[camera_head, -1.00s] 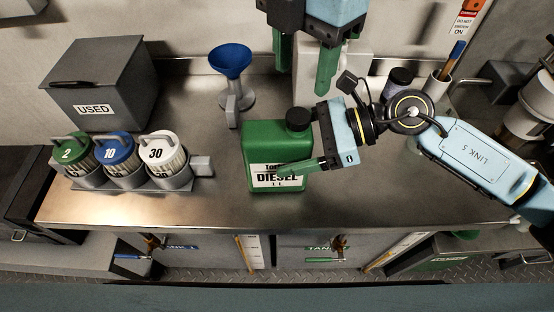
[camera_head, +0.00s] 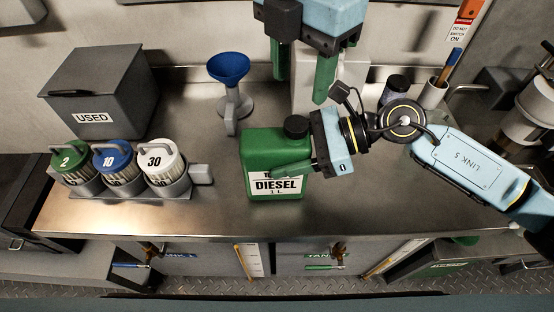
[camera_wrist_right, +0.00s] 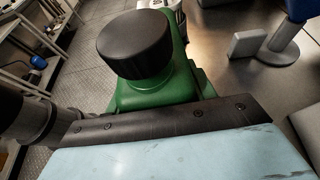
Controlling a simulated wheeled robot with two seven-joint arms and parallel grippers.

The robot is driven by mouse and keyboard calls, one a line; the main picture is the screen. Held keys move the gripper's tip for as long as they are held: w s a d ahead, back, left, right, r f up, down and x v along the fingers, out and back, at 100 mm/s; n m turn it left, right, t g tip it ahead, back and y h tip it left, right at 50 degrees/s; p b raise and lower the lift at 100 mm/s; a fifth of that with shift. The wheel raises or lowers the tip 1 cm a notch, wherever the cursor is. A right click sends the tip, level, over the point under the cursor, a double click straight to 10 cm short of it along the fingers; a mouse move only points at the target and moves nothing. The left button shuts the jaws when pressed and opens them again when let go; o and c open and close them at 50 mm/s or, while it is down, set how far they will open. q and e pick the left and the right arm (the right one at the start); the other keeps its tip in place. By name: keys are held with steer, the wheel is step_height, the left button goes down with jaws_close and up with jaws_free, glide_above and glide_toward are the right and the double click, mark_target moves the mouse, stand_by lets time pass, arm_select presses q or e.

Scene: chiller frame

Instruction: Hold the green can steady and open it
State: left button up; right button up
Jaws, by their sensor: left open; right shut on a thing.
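The green can (camera_head: 262,150) stands upright on the steel bench, with a white label reading DIESEL 1 L on its front. Its black cap (camera_head: 296,127) is on top at the right; the cap (camera_wrist_right: 135,43) and green shoulder also show close up in the right wrist view. My right gripper (camera_head: 300,165) is shut on the can from the right side, one green finger lying across the front above the label. The far finger is hidden behind the can. My left gripper (camera_head: 303,72) is open and empty, fingers pointing down above and behind the cap, apart from it.
A blue funnel (camera_head: 229,65) on a grey stand is behind the can. A rack of numbered containers (camera_head: 112,158) and a grey USED box (camera_head: 98,90) stand at left. A pen cup (camera_head: 433,93) and dark-capped bottle (camera_head: 395,88) are at back right. The bench front (camera_head: 220,217) is clear.

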mark_target(297, 123)
arm_select(q)
steer(key=m, duration=1.1)
steer(key=shift+m, duration=0.4)
steer(key=m, duration=0.5)
steer(key=shift+m, duration=0.4)
steer(key=m, duration=0.5)
steer(key=shift+m, duration=0.3)
steer(key=m, duration=0.3)
steer(key=shift+m, duration=0.4)
steer(key=m, duration=0.3)
steer(key=shift+m, duration=0.4)
steer(key=m, duration=0.4)
steer(key=shift+m, duration=0.3)
steer(key=shift+f+m, duration=0.3)
steer(key=shift+f, duration=0.05)
step_height(297, 123, down, 7)
steer(key=shift+f, duration=0.2)
steer(key=shift+c, duration=0.3)
